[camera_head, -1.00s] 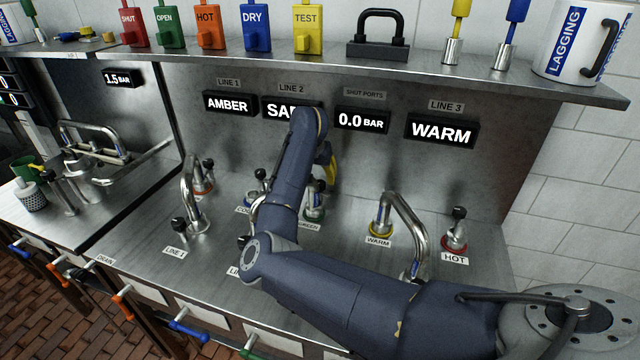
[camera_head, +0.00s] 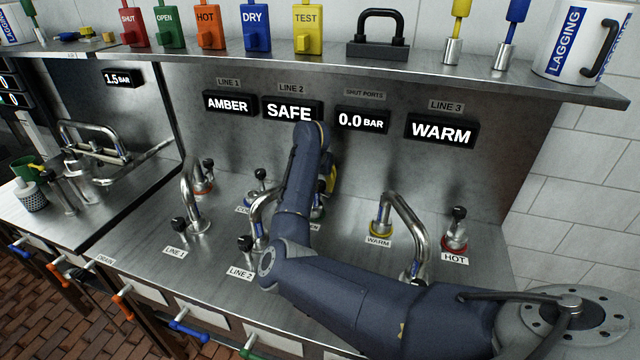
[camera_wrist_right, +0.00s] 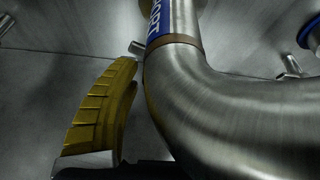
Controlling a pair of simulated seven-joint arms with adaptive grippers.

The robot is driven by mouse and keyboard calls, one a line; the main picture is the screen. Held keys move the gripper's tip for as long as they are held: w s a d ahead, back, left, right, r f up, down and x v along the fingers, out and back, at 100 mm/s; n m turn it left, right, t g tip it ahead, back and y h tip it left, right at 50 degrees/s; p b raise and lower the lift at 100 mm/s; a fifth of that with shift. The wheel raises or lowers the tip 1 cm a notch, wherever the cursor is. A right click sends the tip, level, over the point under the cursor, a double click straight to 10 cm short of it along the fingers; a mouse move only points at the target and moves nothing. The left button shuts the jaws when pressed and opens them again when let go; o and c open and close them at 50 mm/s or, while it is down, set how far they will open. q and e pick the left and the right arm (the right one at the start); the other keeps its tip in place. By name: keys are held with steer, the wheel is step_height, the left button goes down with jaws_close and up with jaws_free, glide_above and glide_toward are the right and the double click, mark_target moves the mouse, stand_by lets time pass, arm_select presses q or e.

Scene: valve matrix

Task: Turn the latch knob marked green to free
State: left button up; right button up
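The knob with the green base (camera_head: 318,212) stands on the steel counter behind my right arm. Only a sliver of it shows in the head view, and its label is mostly covered. My right gripper (camera_head: 329,180) shows as a bit of yellow finger behind the forearm, just above that knob. In the right wrist view one yellow ribbed finger (camera_wrist_right: 100,108) is beside a thick bent steel pipe (camera_wrist_right: 215,95) with a blue label. The other finger is hidden, and no knob is recognisable there. My left gripper is out of view.
The LINE 2 display (camera_head: 291,111) reads SAFE. Curved pipes stand close by, including the LINE 2 pipe (camera_head: 262,212) and the WARM pipe (camera_head: 405,222). A HOT knob (camera_head: 456,232) is at right. A shelf (camera_head: 420,75) overhangs the counter.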

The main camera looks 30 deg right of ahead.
jaws_close()
steer(key=shift+r+n+t+y, duration=0.1)
steer(key=shift+n+t+y, duration=0.2)
steer(key=shift+n, duration=0.75)
steer(key=shift+r+n+t+y, duration=0.15)
steer(key=shift+n+y, duration=0.25)
steer(key=shift+n, duration=0.65)
steer(key=shift+f, duration=0.1)
steer(key=shift+o, duration=1.9)
jaws_free()
steer(key=shift+f, duration=0.1)
steer(key=v, duration=1.2)
